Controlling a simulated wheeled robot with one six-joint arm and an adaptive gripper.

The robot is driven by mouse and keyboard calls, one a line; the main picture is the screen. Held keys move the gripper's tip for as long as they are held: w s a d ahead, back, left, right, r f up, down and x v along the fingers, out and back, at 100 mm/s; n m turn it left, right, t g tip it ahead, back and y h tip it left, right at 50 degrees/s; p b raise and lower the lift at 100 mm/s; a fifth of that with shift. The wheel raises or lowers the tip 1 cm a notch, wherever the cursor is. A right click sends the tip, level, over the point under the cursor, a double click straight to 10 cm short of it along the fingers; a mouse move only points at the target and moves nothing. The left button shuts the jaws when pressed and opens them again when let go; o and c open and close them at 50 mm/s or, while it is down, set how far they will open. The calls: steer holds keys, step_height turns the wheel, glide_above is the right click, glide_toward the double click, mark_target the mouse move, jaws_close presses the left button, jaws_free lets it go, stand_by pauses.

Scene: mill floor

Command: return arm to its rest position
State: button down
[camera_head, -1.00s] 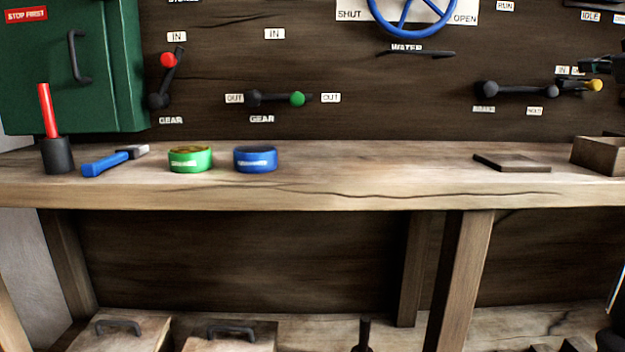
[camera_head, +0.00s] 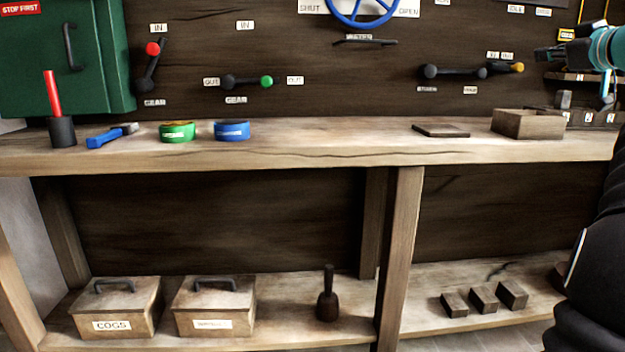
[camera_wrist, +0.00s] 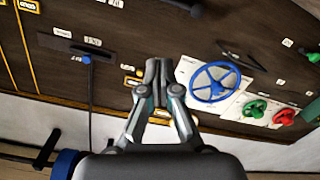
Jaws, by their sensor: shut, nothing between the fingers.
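My gripper (camera_head: 549,54) shows at the upper right of the head view, in front of the dark wall panel and above the bench. In the wrist view my gripper (camera_wrist: 157,75) has its fingertips together with nothing between them. Part of my arm runs down the right edge of the head view. The gripper appears apart from the lever with the yellow knob (camera_head: 517,68), which is just left of and below it in the picture; the depth between them is hard to tell.
A blue wheel (camera_wrist: 214,82) is on the wall. Lidded boxes (camera_head: 213,308) and a mallet (camera_head: 327,297) stand on the lower shelf.

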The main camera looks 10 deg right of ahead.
steer(key=s+a+f+m+g+y+p, duration=0.15)
steer(key=a+f, duration=0.25)
steer(key=a, duration=0.5)
steer(key=a+f+g+p, duration=0.25)
steer(key=a+f, duration=0.25)
steer(key=a, duration=0.4)
steer(key=s+a+f+m+g+y+p, duration=0.15)
steer(key=a+f, duration=0.25)
steer(key=a, duration=0.6)
steer(key=s+a+f+g+p, duration=0.1)
steer(key=s+a+f+g, duration=0.1)
steer(key=s+a+f, duration=0.2)
steer(key=s+a+f+g+h+p, duration=0.1)
steer(key=s+a+f, duration=0.4)
steer(key=s+f, duration=0.6)
steer(key=s+a+f+g+p, duration=0.2)
steer(key=s+a+f+g, duration=0.1)
steer(key=s+f, duration=0.4)
steer(key=shift+s+a+f+h, duration=0.2)
steer(key=shift+a+h, duration=0.2)
steer(key=shift+a, duration=0.3)
steer(key=shift+w+a, duration=0.1)
